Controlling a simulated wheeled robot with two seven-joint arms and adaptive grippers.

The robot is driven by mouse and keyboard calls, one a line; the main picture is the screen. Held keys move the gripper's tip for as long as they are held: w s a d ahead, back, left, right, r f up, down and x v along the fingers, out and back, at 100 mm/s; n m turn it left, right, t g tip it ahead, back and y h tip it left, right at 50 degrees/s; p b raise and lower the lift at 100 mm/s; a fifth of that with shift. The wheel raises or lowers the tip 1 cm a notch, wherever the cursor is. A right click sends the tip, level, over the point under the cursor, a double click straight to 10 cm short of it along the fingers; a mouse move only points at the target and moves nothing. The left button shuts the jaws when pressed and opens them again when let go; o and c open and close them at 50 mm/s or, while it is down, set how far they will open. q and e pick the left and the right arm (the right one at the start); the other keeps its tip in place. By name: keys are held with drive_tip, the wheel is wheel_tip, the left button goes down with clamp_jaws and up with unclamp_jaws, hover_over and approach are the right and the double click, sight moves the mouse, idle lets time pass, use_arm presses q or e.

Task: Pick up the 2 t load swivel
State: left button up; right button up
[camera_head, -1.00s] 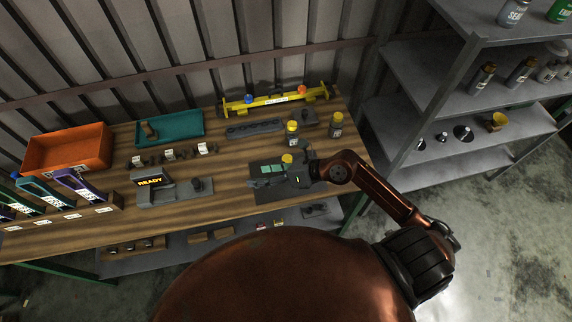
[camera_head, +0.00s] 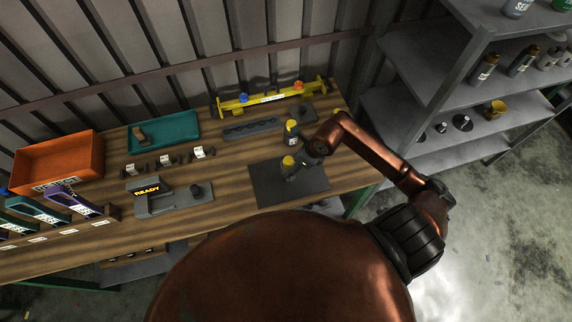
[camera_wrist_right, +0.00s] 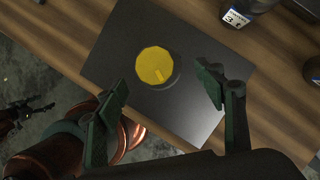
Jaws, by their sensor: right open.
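A load swivel with a round yellow top (camera_wrist_right: 154,66) stands on a dark mat (camera_wrist_right: 185,110); no rating is readable on it. In the head view its yellow top (camera_head: 288,161) shows above the mat (camera_head: 262,190). My right gripper (camera_wrist_right: 163,90) is open, one finger on each side of the yellow top in the wrist view, apart from it. In the head view the right gripper (camera_head: 293,173) is low over the mat, partly blending with the swivel.
Another yellow-topped piece (camera_head: 291,127) stands behind the mat; a dark piece labelled with a 3 (camera_wrist_right: 236,17) shows in the wrist view. A yellow beam (camera_head: 270,98), teal tray (camera_head: 165,131), orange bin (camera_head: 60,163) and READY device (camera_head: 150,188) share the bench.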

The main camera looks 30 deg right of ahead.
drive_tip(key=x, duration=0.3)
drive_tip(key=shift+s+f+p, duration=0.2)
drive_tip(key=shift+f+p, duration=0.05)
drive_tip(key=shift+p, duration=0.15)
drive_tip(key=x, duration=0.2)
drive_tip(key=shift+w+f+p, duration=0.1)
drive_tip(key=shift+f+p, duration=0.2)
drive_tip(key=shift+w+f, duration=0.15)
drive_tip(key=shift+f, duration=0.2)
drive_tip(key=shift+w+f, duration=0.1)
drive_tip(key=shift+f, duration=0.15)
drive_tip(key=shift+c, duration=0.4)
drive_tip(key=c, duration=1.3)
use_arm(q)
drive_tip(key=shift+s+r, duration=0.35)
drive_tip(key=shift+s, duration=0.3)
drive_tip(key=shift+s+r, duration=0.35)
drive_tip(key=shift+s, duration=0.3)
use_arm(e)
drive_tip(key=shift+r, duration=0.1)
clamp_jaws()
